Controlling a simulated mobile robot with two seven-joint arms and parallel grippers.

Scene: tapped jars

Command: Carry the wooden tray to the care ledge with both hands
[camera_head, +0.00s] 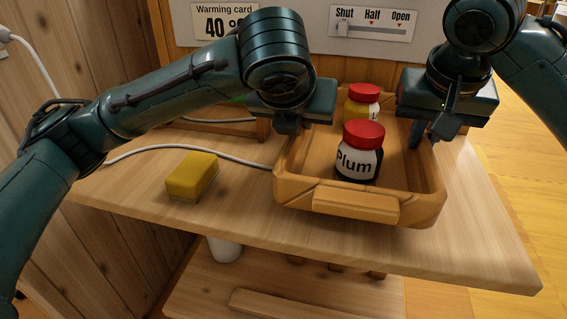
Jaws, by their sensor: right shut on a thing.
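The wooden tray (418,207) is at the right of the wooden table, with a block-like grip on its front wall. My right gripper (424,138) is shut on the tray's right wall. My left gripper (288,125) is at the tray's left wall; its fingertips are mostly hidden, so I cannot tell whether it grips. I cannot tell whether the tray rests on the table or hangs just above it.
A yellow sponge (192,176) lies on the table left of the tray. A white cable (150,148) runs behind it towards the tray. A back panel carries a Warming card (224,22) and a Shut-Half-Open slider (372,24). A white cylinder (224,249) stands below the table.

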